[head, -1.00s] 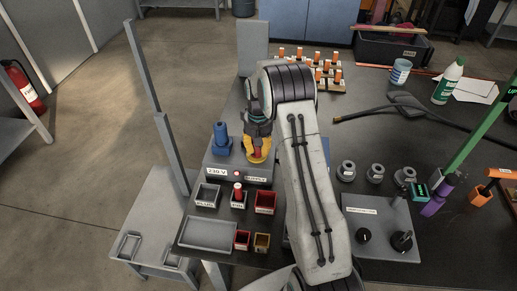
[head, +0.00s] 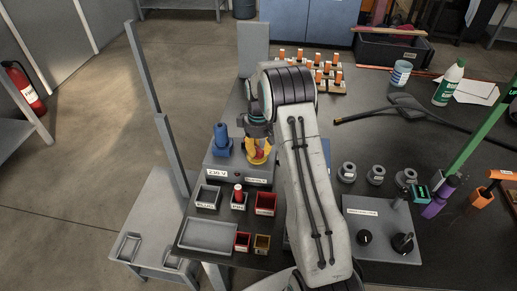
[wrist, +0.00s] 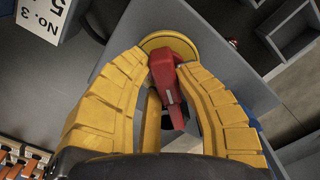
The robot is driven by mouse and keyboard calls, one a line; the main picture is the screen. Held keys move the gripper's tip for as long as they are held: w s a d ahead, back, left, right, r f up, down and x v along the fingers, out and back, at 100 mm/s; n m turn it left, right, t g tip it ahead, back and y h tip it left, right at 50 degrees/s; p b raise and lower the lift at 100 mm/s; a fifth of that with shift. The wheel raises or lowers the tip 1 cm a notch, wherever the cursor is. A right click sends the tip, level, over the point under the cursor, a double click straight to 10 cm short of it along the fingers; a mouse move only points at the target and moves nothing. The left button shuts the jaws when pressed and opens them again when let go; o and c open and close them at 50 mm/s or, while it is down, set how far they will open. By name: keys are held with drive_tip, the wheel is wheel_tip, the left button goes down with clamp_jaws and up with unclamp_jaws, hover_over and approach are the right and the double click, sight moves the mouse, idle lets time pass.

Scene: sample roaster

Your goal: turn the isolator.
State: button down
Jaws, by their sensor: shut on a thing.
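The isolator is a red handle (wrist: 167,88) on a round yellow plate (wrist: 170,45), fixed to a grey box (head: 238,171) labelled 230 V. My gripper (head: 258,152) reaches down to it from above in the head view. In the wrist view my yellow fingers (wrist: 162,62) are closed around the red handle, one on each side. The handle points down the wrist picture from the plate. In the head view my fingers and wrist largely hide it.
A blue plug-like part (head: 222,140) stands on the box just left of my gripper. Small bins (head: 266,203) and a grey tray (head: 207,235) lie in front. A rack of orange-topped pieces (head: 318,75) is behind. A panel with black knobs (head: 385,232) is at right.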

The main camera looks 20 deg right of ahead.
idle(0.3)
drive_tip(key=c, duration=0.9)
unclamp_jaws()
